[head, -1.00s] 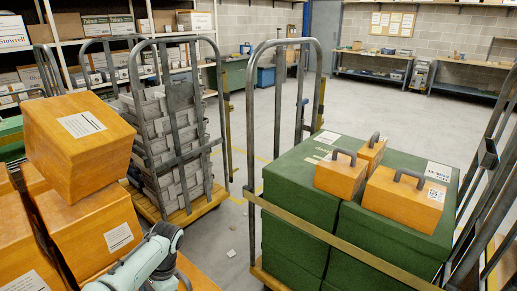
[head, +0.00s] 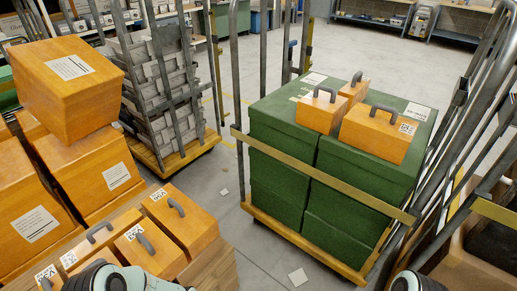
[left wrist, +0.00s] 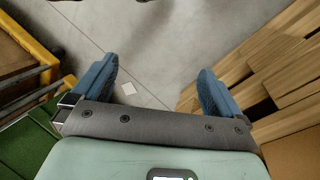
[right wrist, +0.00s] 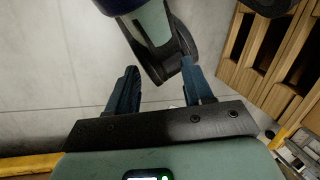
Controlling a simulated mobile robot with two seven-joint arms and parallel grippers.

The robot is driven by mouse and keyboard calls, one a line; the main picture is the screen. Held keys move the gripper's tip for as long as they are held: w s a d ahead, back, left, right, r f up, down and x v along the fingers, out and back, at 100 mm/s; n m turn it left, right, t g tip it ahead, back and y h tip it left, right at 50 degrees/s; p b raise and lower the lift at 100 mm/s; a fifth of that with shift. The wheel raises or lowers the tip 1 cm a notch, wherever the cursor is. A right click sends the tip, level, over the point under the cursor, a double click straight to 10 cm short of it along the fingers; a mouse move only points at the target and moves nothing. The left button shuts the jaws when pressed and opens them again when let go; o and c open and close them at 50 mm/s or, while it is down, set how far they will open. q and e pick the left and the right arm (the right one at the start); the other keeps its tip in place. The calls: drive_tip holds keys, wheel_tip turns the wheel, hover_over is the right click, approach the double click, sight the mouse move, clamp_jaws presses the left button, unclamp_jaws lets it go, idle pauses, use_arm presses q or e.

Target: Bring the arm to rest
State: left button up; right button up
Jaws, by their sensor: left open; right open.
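My left gripper (left wrist: 155,88) shows in the left wrist view with its two blue fingers wide apart. Nothing is between them; grey floor with a small pale square lies beyond. My right gripper (right wrist: 160,90) shows in the right wrist view, also open, with no object held. A dark and pale green part, which looks like my own body, lies beyond its fingertips. In the head view, parts of my arms show at the bottom edge, left of centre and at the right. Both grippers are out of the head view.
Orange cases with grey handles (head: 185,218) and stacked orange boxes (head: 75,160) stand at left. A cart with green boxes (head: 375,185) and small orange cases stands right of centre. A cart of grey trays (head: 165,90) stands behind. Floor (head: 232,205) between is clear but for scraps.

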use_arm(q)
drive_tip(key=s+d+f+n+t, duration=0.1)
drive_tip(key=s+f+n, duration=0.15)
drive_tip(key=s, duration=0.45)
drive_tip(key=s+f+n+t, duration=0.1)
drive_tip(key=s+n, duration=0.3)
drive_tip(key=s, duration=0.4)
wheel_tip(320, 180, up, 14)
drive_tip(key=g+p, duration=0.1)
drive_tip(key=p, duration=1.3)
drive_tip(key=shift+d+g+p, duration=0.3)
drive_tip(key=shift+d+p, duration=0.1)
drive_tip(key=shift+d, duration=0.05)
use_arm(e)
wheel_tip(320, 180, up, 14)
drive_tip(key=s+g, duration=0.1)
drive_tip(key=shift+s+a, duration=0.15)
drive_tip(key=shift+a, duration=0.25)
